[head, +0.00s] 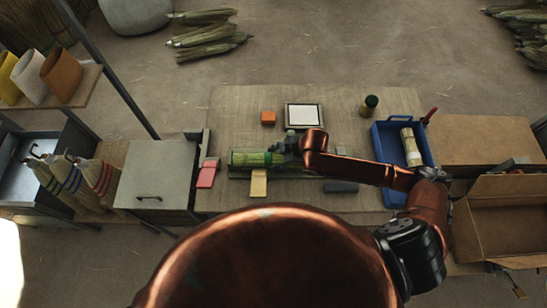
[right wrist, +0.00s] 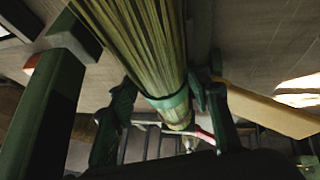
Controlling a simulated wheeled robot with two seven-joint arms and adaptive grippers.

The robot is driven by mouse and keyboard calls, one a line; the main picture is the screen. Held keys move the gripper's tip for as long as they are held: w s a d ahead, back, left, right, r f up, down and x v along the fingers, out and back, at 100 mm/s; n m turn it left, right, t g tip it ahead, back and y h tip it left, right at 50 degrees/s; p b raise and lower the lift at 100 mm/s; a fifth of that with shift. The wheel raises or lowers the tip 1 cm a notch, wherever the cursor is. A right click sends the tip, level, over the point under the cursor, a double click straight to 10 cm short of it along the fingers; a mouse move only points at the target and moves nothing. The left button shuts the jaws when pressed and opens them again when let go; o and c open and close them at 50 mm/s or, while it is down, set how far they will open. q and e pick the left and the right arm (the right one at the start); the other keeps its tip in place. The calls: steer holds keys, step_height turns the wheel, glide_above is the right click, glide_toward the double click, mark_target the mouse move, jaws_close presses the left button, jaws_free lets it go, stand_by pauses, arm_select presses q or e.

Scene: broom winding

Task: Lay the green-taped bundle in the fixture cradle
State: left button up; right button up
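The green-taped bundle (head: 255,158) lies across the table, left of my right gripper, at the green fixture. In the right wrist view the bundle (right wrist: 140,45) runs between the fingers, with a green tape band around it. My right gripper (head: 288,147) is at its right end; in the wrist view its two fingers (right wrist: 163,95) close on both sides near the band. The green fixture (right wrist: 45,105) shows as a post beside the bundle. Whether the bundle rests fully in the cradle cannot be told. My left gripper is not in view.

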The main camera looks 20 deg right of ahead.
steer(key=o, duration=0.3)
steer(key=v, duration=1.2)
stand_by(0.3)
steer(key=shift+a, duration=0.1)
